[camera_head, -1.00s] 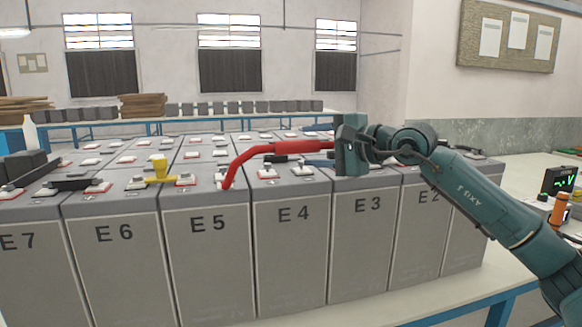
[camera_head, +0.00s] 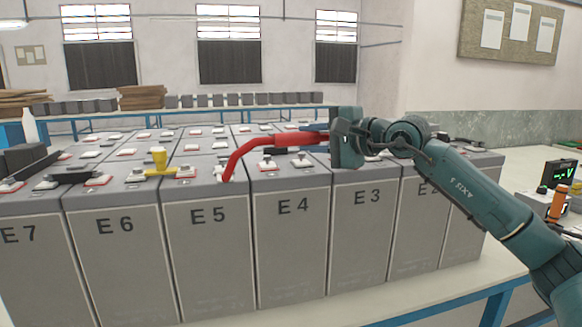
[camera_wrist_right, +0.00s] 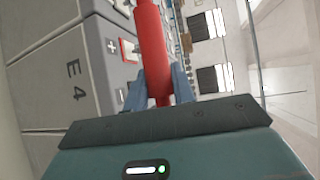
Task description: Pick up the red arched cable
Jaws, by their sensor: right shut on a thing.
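The red arched cable (camera_head: 257,144) is above the battery tops in the head view, its left end bent down near the terminal of battery E5. My right gripper (camera_head: 312,143) is shut on its right part. In the right wrist view the cable (camera_wrist_right: 151,45) runs up the picture between the two fingers of the gripper (camera_wrist_right: 158,85). Whether the cable's left end touches the E5 terminal cannot be told. My left gripper is not in view.
Grey batteries in rows, among them E4 (camera_head: 290,245) and E5 (camera_head: 207,255), fill the table. A yellow-handled tool (camera_head: 160,166) lies on top near E6. A meter with a green display (camera_head: 559,174) stands at the right.

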